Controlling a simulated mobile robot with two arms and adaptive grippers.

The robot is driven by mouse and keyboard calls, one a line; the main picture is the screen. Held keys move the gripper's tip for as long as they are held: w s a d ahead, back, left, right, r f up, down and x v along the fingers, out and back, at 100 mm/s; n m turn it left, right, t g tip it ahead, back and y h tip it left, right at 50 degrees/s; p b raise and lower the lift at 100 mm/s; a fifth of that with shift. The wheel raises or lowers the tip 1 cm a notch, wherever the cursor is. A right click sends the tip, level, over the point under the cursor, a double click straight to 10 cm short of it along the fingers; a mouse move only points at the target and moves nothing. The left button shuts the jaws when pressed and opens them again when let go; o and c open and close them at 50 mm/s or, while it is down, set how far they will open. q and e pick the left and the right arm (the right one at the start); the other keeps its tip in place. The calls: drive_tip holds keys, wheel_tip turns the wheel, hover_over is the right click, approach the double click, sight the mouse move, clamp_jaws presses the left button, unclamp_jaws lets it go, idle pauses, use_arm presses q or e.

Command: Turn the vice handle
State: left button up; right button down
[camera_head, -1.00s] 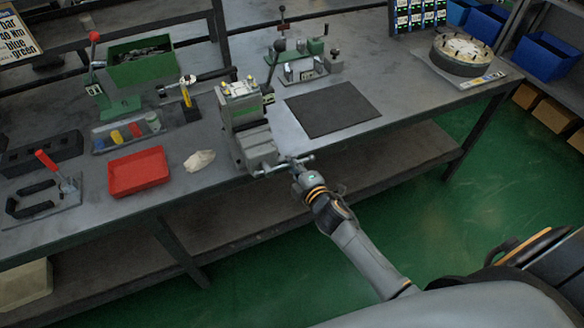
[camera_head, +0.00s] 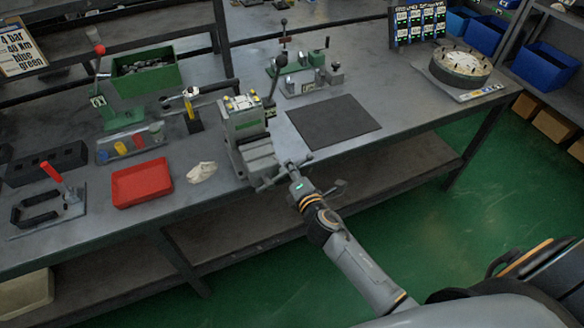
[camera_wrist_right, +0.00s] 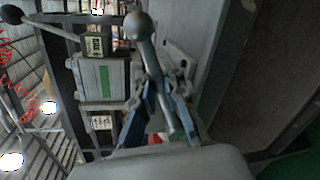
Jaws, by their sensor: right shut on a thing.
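The grey vice (camera_head: 247,140) stands at the front edge of the workbench in the head view, with a small block with yellow parts clamped at its top. Its handle (camera_head: 270,182), a thin bar with ball ends, is at the vice's near end. My right gripper (camera_head: 290,168) is at the handle, its fingers closed on the bar. The handle's far end is partly hidden by the fingers. My left gripper is not in view.
A red tray (camera_head: 142,183) and a white cloth (camera_head: 202,172) lie left of the vice. A dark mat (camera_head: 333,121) lies to its right. The floor in front of the bench is clear.

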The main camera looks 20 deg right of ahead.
drive_tip(key=shift+s+f, duration=0.15)
drive_tip(key=shift+f, duration=0.15)
drive_tip(key=c, duration=1.5)
unclamp_jaws()
drive_tip(key=shift+c, duration=0.2)
drive_tip(key=shift+o, duration=0.6)
drive_tip(key=shift+s+r, duration=0.15)
drive_tip(key=shift+r, duration=0.15)
drive_tip(key=s+r, duration=0.2)
drive_tip(key=s, duration=0.9)
drive_tip(key=shift+s+a, duration=0.3)
drive_tip(key=shift+s, duration=0.1)
